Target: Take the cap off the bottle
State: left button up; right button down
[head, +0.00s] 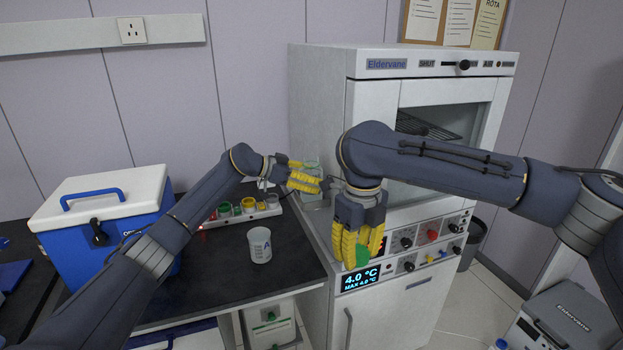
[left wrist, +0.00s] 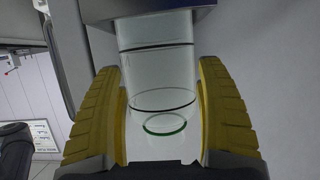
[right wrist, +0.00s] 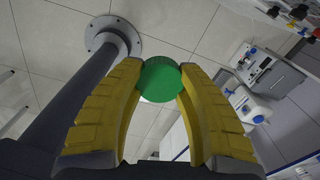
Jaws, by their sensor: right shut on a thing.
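The green cap (head: 361,256) is pinched between the yellow fingertips of my right gripper (head: 357,248), in front of the cabinet's control panel. In the right wrist view the cap (right wrist: 160,80) is a round green disc between the fingertips, apart from any bottle. My left gripper (head: 306,178) is around the clear bottle (head: 311,167) beside the cabinet's left side. In the left wrist view the bottle (left wrist: 158,75) lies between both fingers, which appear to touch it. A green ring shows on the bottle; its mouth is not clearly visible.
A white cabinet (head: 318,110) with a panel stands close to both grippers. A white beaker (head: 260,246) stands on the black bench (head: 215,275). Behind it is a strip (head: 272,211) with several coloured items. A blue cool box (head: 150,235) is at left.

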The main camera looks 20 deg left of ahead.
pick_arm(q)
jog(key=shift+o, duration=1.2)
